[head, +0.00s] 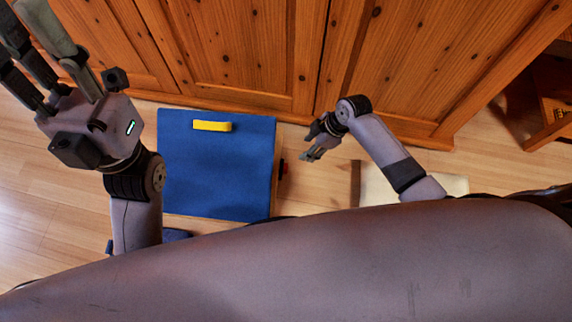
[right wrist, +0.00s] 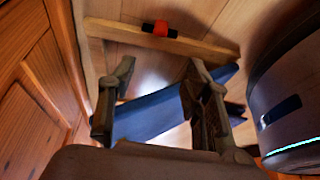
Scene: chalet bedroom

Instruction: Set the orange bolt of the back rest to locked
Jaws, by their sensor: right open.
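The back rest (head: 215,175) is a blue padded panel with a yellow strip near its far edge. The orange bolt (head: 284,168) sits on a black mount at its right edge. In the right wrist view the bolt (right wrist: 161,28) shows on a wooden bar, beyond the fingertips. My right gripper (head: 313,147) is open and empty, to the right of the bolt and apart from it. Its two spread fingers show in the right wrist view (right wrist: 160,68). My left gripper (head: 25,40) is at the upper left with spread fingers, open and empty; its fingertips are partly cut off.
Wooden cabinet doors (head: 240,55) stand close behind the back rest and the right gripper. A pale cream surface (head: 375,185) lies under my right forearm. A wooden piece with an opening (head: 545,95) is at the far right. Bare floor (head: 45,215) shows at left.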

